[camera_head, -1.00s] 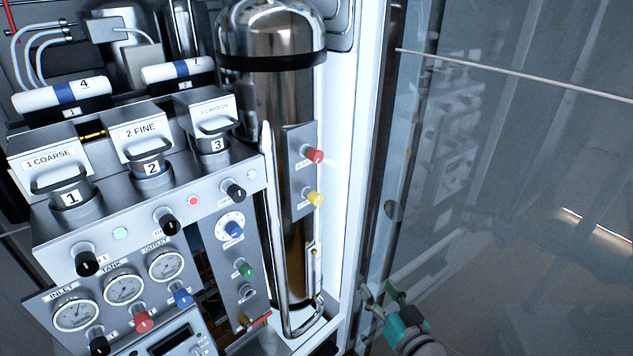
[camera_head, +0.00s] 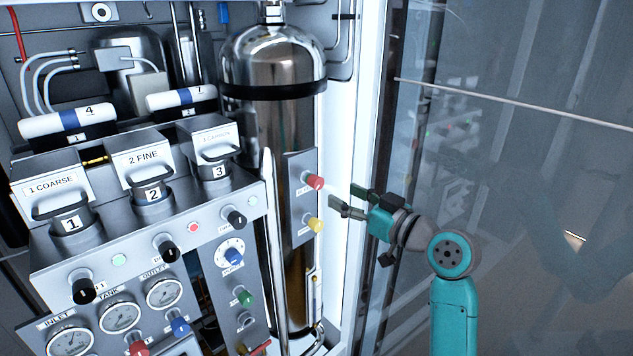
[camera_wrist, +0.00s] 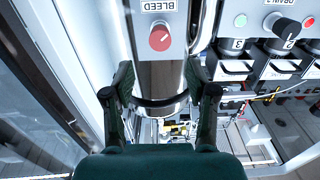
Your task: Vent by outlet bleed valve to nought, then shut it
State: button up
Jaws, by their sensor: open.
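The red knob (camera_head: 314,182) sits on a grey plate beside the tall steel tank. In the wrist view the red knob (camera_wrist: 160,38) has a label reading BLEED above it. My gripper (camera_head: 350,200) is open and empty, to the right of the red knob and apart from it. In the wrist view my gripper's fingers (camera_wrist: 162,85) are spread, with the knob beyond their tips. The OUTLET gauge (camera_head: 164,294) is on the lower-left panel; its needle is too small to read. A faint pale streak shows beside the red knob; I cannot tell what it is.
A yellow knob (camera_head: 315,224) sits just below the red one. The steel tank (camera_head: 268,100) stands behind the plate. A panel with black, blue and green knobs is at left. A glass door (camera_head: 520,150) stands at right, near my arm.

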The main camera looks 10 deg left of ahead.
aim_at(320, 183)
jog(key=x, duration=0.9)
jog(key=shift+w+a, duration=0.2)
jog(key=shift+c, duration=0.3)
grip_shut()
